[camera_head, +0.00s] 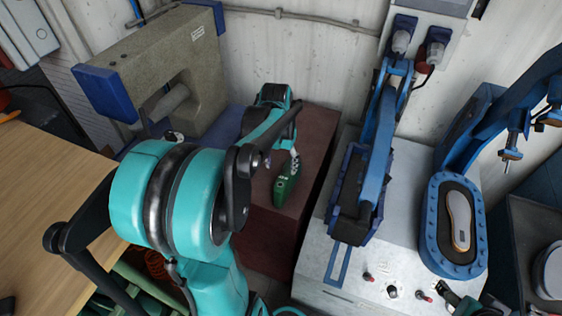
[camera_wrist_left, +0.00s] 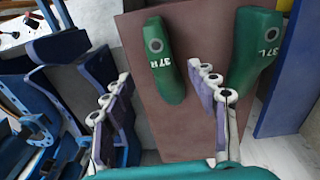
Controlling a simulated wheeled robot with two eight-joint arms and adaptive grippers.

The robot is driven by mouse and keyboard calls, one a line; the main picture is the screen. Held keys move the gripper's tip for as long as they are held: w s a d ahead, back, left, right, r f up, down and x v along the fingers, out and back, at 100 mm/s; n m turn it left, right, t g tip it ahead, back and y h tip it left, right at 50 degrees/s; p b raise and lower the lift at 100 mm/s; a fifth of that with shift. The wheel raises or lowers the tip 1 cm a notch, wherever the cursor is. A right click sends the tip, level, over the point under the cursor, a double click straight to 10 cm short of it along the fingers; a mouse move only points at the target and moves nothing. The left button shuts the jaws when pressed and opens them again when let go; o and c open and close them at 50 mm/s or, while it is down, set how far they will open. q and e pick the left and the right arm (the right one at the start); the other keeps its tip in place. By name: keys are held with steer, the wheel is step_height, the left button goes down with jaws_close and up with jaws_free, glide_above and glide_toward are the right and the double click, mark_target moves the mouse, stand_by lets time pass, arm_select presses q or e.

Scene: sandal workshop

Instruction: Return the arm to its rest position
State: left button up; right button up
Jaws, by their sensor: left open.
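My left gripper (camera_head: 291,160) is open and empty above the reddish-brown block. In the head view a green shoe last (camera_head: 286,185) stands on the block just by the fingers. The left wrist view shows two green lasts on it, one marked 37R (camera_wrist_left: 168,70) and one marked 37L (camera_wrist_left: 256,55). The open fingers (camera_wrist_left: 160,78) hold neither. The 37R last shows between and beyond them; the 37L last is outside, to the right. My left arm covers part of the block in the head view. A small teal and dark piece at the bottom right may be my right gripper.
The reddish-brown block (camera_head: 318,150) stands against the wall. To the right are a blue press arm (camera_head: 378,140) and a blue-rimmed station (camera_head: 434,240) with a sole (camera_head: 459,215).

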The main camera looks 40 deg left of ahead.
arm_select(q)
steer(key=shift+r, duration=0.45)
steer(key=shift+d+r, duration=0.1)
steer(key=shift+d, duration=0.35)
steer(key=s+d+m+t, duration=0.2)
steer(key=s+d+t, duration=0.1)
steer(key=d, duration=0.6)
steer(key=s+d+r+m+t+b, duration=0.1)
steer(key=s+d+t, duration=0.2)
steer(key=d, duration=0.6)
steer(key=shift+s+d+m, duration=0.35)
steer(key=shift+m, duration=0.05)
steer(key=shift+r, duration=0.1)
